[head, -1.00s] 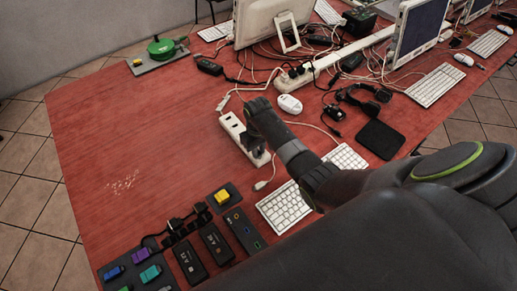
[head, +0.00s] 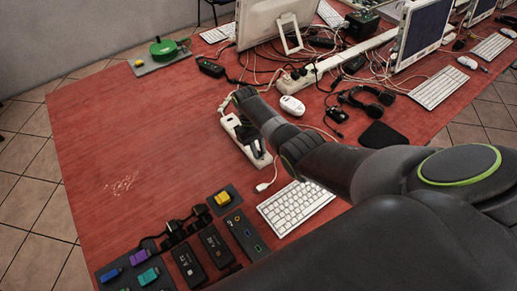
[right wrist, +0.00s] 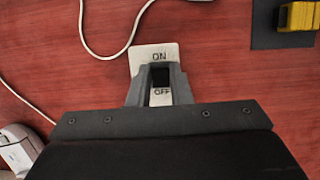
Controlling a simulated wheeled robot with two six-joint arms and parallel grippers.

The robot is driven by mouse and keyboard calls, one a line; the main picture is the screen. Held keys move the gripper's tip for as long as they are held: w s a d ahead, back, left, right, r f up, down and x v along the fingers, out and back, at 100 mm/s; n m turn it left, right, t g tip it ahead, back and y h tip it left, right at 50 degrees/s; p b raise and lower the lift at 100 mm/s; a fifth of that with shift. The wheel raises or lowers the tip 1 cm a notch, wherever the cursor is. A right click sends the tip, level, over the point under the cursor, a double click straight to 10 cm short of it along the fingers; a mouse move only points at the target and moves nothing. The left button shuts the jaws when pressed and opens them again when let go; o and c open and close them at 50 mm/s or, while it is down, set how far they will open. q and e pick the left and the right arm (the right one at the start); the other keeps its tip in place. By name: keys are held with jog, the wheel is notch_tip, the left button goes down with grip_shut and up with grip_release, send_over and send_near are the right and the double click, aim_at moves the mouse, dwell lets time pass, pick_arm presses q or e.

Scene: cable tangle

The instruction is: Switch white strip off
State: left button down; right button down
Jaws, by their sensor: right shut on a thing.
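The white strip (head: 229,122) lies on the red table left of the white keyboard, partly hidden under my right arm. In the right wrist view its end (right wrist: 143,57) shows the labels ON and OFF, with a dark switch (right wrist: 160,76) between them. My right gripper (head: 252,145) is over that end of the strip. Its two fingers (right wrist: 160,92) stand close on either side of the switch, shut on it. The switch's exact tilt is hard to tell. My left gripper is not in view.
A white keyboard (head: 295,207) and a white mouse (head: 292,105) lie close right of the strip. Another white strip (head: 318,69) with cables lies behind. The table's left is clear.

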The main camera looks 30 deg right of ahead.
jog(key=c, duration=1.3)
grip_release()
jog(key=p+v, duration=0.2)
jog(key=v, duration=1.5)
jog(key=shift+r, duration=0.2)
